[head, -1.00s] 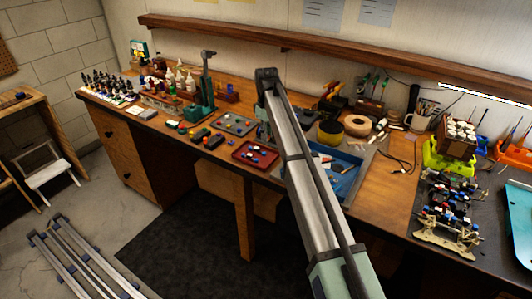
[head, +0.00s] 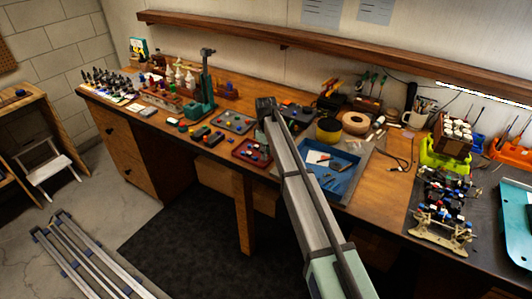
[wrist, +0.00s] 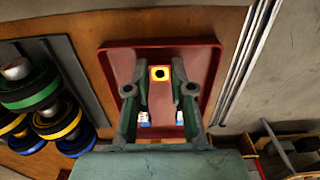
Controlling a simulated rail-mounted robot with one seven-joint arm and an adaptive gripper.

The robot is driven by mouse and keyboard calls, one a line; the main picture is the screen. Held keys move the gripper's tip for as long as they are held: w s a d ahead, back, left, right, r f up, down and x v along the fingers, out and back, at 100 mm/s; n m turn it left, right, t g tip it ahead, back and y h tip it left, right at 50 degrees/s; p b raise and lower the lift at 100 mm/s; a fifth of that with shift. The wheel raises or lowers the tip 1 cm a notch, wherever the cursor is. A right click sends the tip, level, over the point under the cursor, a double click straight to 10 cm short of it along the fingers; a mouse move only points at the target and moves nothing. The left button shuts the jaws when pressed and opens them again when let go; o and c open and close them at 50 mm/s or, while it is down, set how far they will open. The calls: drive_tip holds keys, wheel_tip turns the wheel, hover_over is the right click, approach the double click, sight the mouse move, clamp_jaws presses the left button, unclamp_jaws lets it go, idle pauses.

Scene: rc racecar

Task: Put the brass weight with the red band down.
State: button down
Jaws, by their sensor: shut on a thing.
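My gripper (wrist: 160,92) is shut in the wrist view, on a small yellow piece (wrist: 160,73) with a dark centre between its fingertips. I take it to be the brass weight, but its red band is not clear. Behind the fingers is the red tray (wrist: 204,58), with small blue-and-white items partly hidden by the fingers. In the head view my gripper (head: 266,105) is over the bench, just behind the red tray (head: 240,158); the weight cannot be made out there.
Left in the wrist view, dark round pieces with green, yellow and blue bands (wrist: 30,90) stand close to the red tray. In the head view, a grey tray (head: 222,122) is at its left and a blue tray (head: 345,178) at its right.

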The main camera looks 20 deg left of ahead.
drive_tip(key=shift+f, duration=0.1)
drive_tip(key=c, duration=1)
unclamp_jaws()
wheel_tip(320, 180, up, 12)
drive_tip(key=b, duration=0.3)
